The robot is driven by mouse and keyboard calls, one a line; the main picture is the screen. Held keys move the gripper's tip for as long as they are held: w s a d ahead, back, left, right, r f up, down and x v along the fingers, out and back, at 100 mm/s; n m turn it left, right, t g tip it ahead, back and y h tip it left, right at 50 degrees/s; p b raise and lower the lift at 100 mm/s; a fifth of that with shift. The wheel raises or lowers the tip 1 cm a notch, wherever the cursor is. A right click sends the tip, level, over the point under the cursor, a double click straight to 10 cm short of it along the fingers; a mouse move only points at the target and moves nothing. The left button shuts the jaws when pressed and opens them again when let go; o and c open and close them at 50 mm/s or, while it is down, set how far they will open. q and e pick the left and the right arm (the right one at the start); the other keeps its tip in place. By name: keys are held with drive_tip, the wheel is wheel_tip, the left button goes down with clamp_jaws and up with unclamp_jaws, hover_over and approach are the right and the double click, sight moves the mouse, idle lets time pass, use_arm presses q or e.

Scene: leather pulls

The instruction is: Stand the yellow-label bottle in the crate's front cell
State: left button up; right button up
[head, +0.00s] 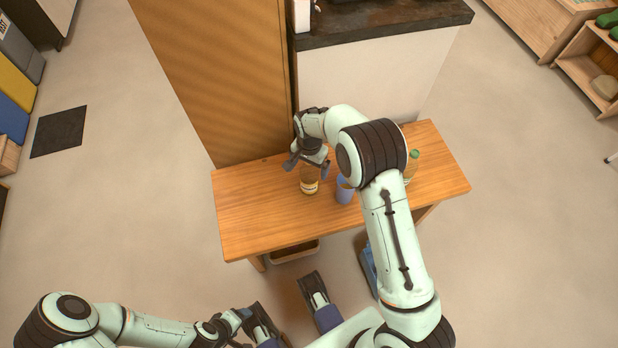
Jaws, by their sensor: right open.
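A bottle with a yellowish label (309,187) stands on the wooden table, left of the blue cup. My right gripper (308,166) is open above it, with a finger on either side of its upper part; the gripper hides the bottle's top, and I cannot tell whether they touch. A blue crate-like thing (369,266) is low by the table's front edge, mostly hidden behind my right arm; its cells do not show. My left gripper (243,318) is low at the bottom of the view, away from the table; its fingers are unclear.
A blue cup (344,191) stands close to the right of the bottle. A green-capped bottle (413,167) stands further right, partly behind my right arm. The left part of the wooden table (248,205) is clear. A tall wooden cabinet (215,75) rises behind the table.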

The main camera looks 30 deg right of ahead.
drive_tip(key=shift+f, duration=0.1)
drive_tip(key=c, duration=1.7)
clamp_jaws()
